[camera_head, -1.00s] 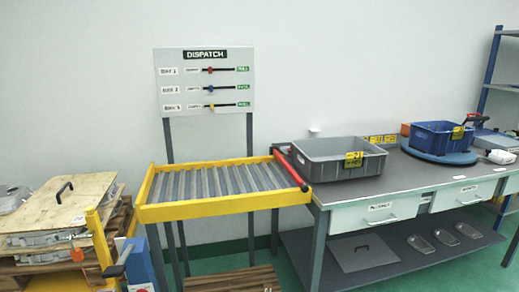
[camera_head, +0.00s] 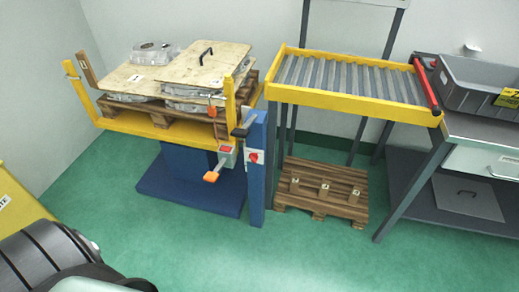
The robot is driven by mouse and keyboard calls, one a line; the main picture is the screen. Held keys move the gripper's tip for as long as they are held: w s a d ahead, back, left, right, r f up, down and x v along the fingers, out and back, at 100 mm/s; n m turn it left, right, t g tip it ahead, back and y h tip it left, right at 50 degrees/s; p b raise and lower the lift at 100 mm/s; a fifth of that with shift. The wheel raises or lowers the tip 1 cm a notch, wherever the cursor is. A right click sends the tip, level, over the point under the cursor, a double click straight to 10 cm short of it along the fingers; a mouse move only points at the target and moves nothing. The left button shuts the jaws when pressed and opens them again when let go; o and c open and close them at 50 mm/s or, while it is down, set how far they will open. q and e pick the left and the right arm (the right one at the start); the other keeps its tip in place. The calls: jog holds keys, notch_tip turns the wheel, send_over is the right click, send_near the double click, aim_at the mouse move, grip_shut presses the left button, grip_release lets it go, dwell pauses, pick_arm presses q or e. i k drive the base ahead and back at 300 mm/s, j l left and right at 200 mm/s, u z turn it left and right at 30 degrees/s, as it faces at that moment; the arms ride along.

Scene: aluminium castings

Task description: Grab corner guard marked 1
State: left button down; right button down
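Three small upright brown pieces with pale labels stand on a low wooden pallet (camera_head: 335,211) under the roller conveyor: a left one (camera_head: 294,186), a middle one (camera_head: 324,190) and a right one (camera_head: 354,197). They may be the corner guards, but their marks are too small to read, so I cannot tell which is 1. A brown upright strip (camera_head: 86,70) also stands at the left end of the loaded lift table. Neither of my grippers is in view.
A blue lift table (camera_head: 190,185) with yellow frame carries a pallet, plywood sheets (camera_head: 207,63) and castings (camera_head: 155,52). A blue post (camera_head: 257,170) stands at its right. The roller conveyor (camera_head: 345,97) and grey bench are on the right. Green floor (camera_head: 300,255) in front is clear.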

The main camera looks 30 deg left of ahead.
aim_at(81, 56)
jog(key=u, duration=2.1)
jog(key=i+z, duration=0.1)
jog(key=i+l, duration=0.05)
